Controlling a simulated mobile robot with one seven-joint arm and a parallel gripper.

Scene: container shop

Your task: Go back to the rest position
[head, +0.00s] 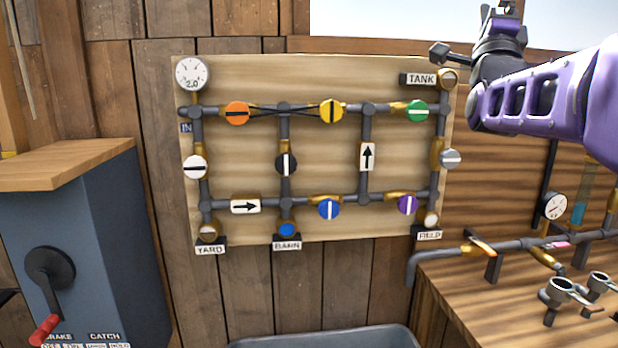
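My gripper (446,50) is at the upper right, at the end of my purple arm. It points left, in front of the top right corner of the wooden pipe board (340,85), near the TANK label (421,79). Only a small dark part of its tip shows, so I cannot tell whether its fingers are open or shut. No held object is visible.
The board carries pipes with several coloured round valves, such as an orange one (236,113), and a gauge (191,74). A blue cabinet (110,215) with a red-handled crank (46,328) stands left. A wooden bench (480,300) with pipework stands right. A grey tub (330,338) sits below.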

